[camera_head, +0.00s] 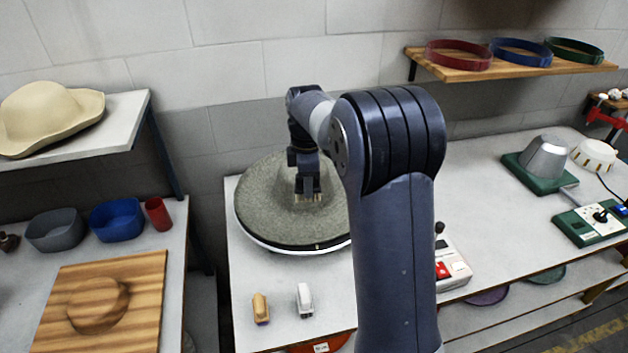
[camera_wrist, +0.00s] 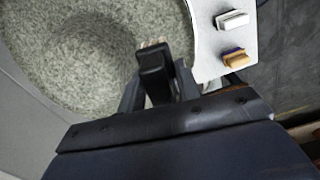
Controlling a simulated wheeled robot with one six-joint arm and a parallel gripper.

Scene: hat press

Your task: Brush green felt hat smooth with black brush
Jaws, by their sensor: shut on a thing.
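The felt hat (camera_head: 258,200) is speckled grey-green, with a wide round brim, and lies on a round, light-edged stand on the table. Its brim and rounded crown also fill the upper left of the wrist view (camera_wrist: 60,60). My gripper (camera_head: 307,186) is over the hat, in front of the crown. In the wrist view my gripper (camera_wrist: 158,90) is shut on the black brush (camera_wrist: 153,65). Pale bristles show at the brush's far end, at or just above the felt; contact cannot be told. My arm hides the hat's right side in the head view.
A tan-and-purple brush (camera_head: 261,308) and a white brush (camera_head: 305,300) lie in front of the stand. A control box (camera_head: 452,268) is right of my arm. A wooden board (camera_head: 100,300), bins and a cream hat (camera_head: 45,115) are left. Hat bands sit on a shelf (camera_head: 510,66).

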